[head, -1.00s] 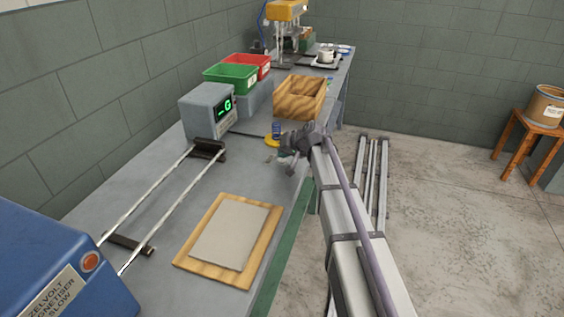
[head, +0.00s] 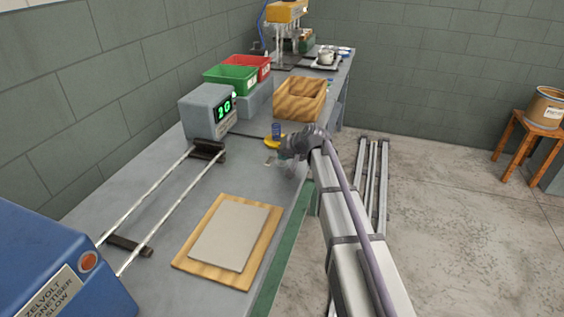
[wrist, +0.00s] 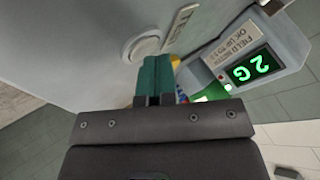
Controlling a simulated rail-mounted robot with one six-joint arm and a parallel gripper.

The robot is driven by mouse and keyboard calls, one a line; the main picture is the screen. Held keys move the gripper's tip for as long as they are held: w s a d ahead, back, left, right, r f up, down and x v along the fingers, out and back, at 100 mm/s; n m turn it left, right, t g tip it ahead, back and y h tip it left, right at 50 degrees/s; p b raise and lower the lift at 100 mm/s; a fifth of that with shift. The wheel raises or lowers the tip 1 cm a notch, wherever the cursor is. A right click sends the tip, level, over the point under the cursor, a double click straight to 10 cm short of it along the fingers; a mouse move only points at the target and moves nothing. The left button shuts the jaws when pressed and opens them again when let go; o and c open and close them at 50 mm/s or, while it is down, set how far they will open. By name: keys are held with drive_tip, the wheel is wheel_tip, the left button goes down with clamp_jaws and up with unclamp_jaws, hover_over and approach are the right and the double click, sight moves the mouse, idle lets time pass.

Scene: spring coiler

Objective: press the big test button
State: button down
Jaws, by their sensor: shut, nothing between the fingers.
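In the wrist view, a round pale grey disc with a raised rim (wrist: 142,48) sits on the bench and looks like the big test button. A pale label plate (wrist: 181,27) lies beside it. My gripper (wrist: 156,68) has its green fingers together and empty, with the tips just below the disc in the picture. I cannot tell whether they touch it. In the head view my gripper (head: 287,158) is low over the bench's right side and hides the disc. The label plate (head: 270,161) shows left of it.
A grey field meter (head: 209,111) reads 2 G; it also shows in the wrist view (wrist: 250,56). A blue cylinder (head: 276,130) stands by a yellow disc (head: 272,141) behind my gripper. A wooden box (head: 300,98) is farther back. A board (head: 228,238) lies in front.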

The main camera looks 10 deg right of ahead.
drive_tip(key=shift+r+p, duration=0.8)
wheel_tip(320, 180, up, 5)
drive_tip(key=p, duration=0.5)
idle(0.5)
